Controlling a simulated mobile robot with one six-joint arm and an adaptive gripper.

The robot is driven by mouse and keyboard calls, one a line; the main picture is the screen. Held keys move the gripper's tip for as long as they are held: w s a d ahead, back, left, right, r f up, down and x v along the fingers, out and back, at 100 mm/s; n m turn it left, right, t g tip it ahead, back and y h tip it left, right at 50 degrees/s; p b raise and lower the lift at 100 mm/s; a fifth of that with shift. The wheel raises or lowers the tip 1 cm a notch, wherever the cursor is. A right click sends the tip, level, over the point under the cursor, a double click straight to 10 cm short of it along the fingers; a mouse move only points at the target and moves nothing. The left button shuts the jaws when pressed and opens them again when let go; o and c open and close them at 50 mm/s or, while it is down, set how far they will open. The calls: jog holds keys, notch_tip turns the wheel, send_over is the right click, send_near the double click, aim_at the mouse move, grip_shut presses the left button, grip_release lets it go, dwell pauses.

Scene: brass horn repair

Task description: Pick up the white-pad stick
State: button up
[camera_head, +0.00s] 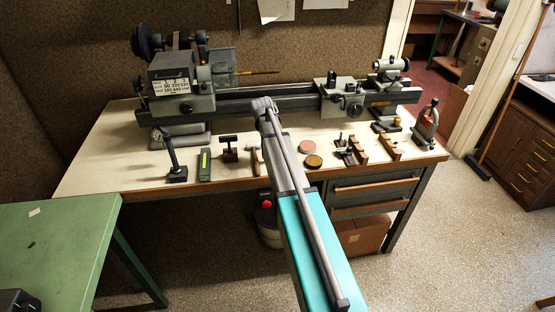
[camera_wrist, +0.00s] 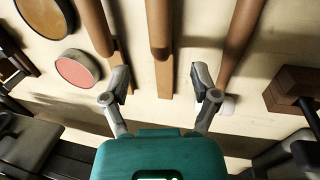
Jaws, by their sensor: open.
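In the wrist view, several brown wooden sticks lie side by side on the pale bench top. The white-pad stick (camera_wrist: 240,42) is the right one of the three nearest my gripper, with a white pad (camera_wrist: 228,105) at its lower end, partly covered by my right finger. A middle stick (camera_wrist: 160,45) points down between the fingertips, and a left stick (camera_wrist: 94,25) ends near the left finger. My gripper (camera_wrist: 162,84) is open and holds nothing. In the head view my arm hides the gripper and most of the sticks; one stick (camera_head: 256,162) shows left of the arm.
A red disc (camera_head: 307,147) and a gold-rimmed disc (camera_head: 313,161) lie right of my arm. A lathe (camera_head: 250,100) runs along the back of the bench. A dark T-shaped tool (camera_head: 229,150) and a green box (camera_head: 205,165) stand to the left.

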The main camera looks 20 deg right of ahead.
jog(key=shift+f, duration=0.1)
jog(key=shift+s+d+f+b, duration=0.1)
jog(key=shift+d+f+b, duration=0.1)
jog(key=shift+f+b, duration=1.1)
jog(key=shift+d+f+b, duration=0.15)
jog(key=shift+f+b, duration=1.05)
jog(key=shift+b, duration=0.1)
grip_shut()
